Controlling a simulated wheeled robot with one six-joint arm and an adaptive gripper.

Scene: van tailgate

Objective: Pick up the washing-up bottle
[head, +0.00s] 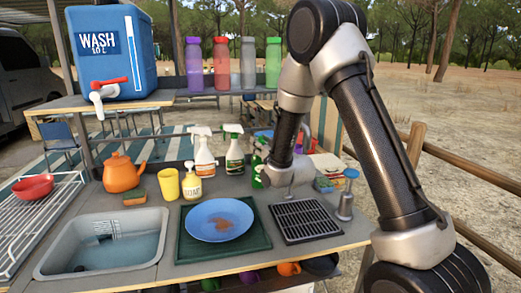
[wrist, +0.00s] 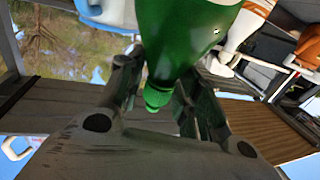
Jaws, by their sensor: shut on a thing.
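The washing-up bottle is green with a green cap. In the wrist view the bottle (wrist: 185,35) fills the top middle, its cap pointing down in the picture between the two fingers. My gripper (wrist: 157,78) is shut on it, with a finger on each side near the neck. In the head view only part of the green bottle (head: 257,168) shows, left of my gripper (head: 266,172) at the back of the counter. My wrist hides much of the fingers there, and I cannot tell whether the bottle's base touches the counter.
Two spray bottles (head: 204,157) (head: 234,155) stand close on the left. A yellow soap bottle (head: 191,186), yellow cup (head: 167,184) and orange teapot (head: 122,173) are further left. In front are a blue plate (head: 219,220), a black grate (head: 306,221) and a sink (head: 70,265).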

